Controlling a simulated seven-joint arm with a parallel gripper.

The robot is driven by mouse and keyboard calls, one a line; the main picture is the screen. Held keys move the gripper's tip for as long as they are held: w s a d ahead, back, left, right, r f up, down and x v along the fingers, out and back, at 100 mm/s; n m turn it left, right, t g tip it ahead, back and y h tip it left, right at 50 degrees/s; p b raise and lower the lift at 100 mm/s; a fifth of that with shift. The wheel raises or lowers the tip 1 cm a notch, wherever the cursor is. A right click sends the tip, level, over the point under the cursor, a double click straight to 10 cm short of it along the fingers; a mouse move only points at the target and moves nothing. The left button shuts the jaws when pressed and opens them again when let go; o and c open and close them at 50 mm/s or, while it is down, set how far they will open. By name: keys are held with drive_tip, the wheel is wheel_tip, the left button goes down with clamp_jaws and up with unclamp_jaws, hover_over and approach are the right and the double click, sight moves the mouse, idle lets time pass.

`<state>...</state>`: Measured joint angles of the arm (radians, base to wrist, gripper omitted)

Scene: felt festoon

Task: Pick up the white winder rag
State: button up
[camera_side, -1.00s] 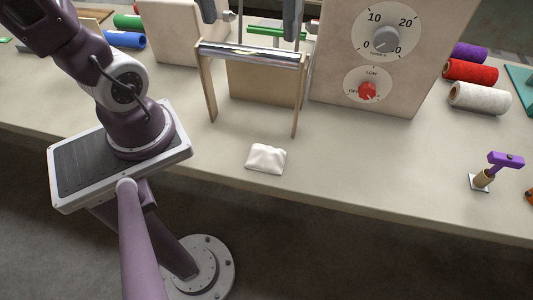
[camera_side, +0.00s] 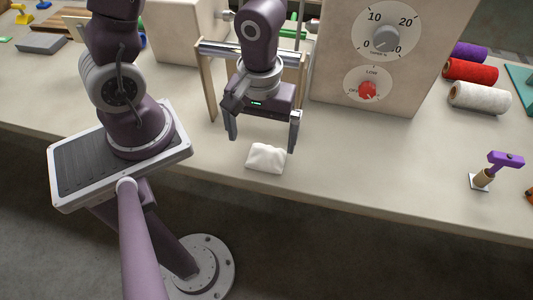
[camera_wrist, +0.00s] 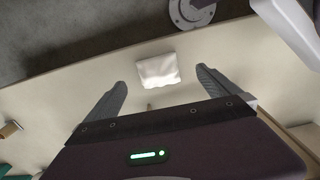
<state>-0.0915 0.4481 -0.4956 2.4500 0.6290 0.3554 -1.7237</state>
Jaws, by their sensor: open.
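The white winder rag (camera_side: 266,158) lies as a small, folded, rumpled bundle on the bench near its front edge. My gripper (camera_side: 263,143) is open and empty above and just behind the rag, its fingers pointing down and spread to either side. In the wrist view the rag (camera_wrist: 158,71) shows whole, beyond and between the two open fingertips of my gripper (camera_wrist: 161,77). The fingers do not appear to touch it.
A frame with a metal roller (camera_side: 212,49) stands close behind my gripper. A box with two dials (camera_side: 392,55) is to its right. Thread spools (camera_side: 480,97) and a purple-topped tool (camera_side: 484,178) stand farther right. The bench (camera_side: 370,170) around the rag is clear.

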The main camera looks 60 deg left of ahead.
sight(266, 150)
drive_tip(key=f, duration=0.4)
drive_tip(key=w+f, duration=0.1)
drive_tip(key=f, duration=0.2)
drive_tip(key=c, duration=1.4)
wheel_tip(266, 150, up, 10)
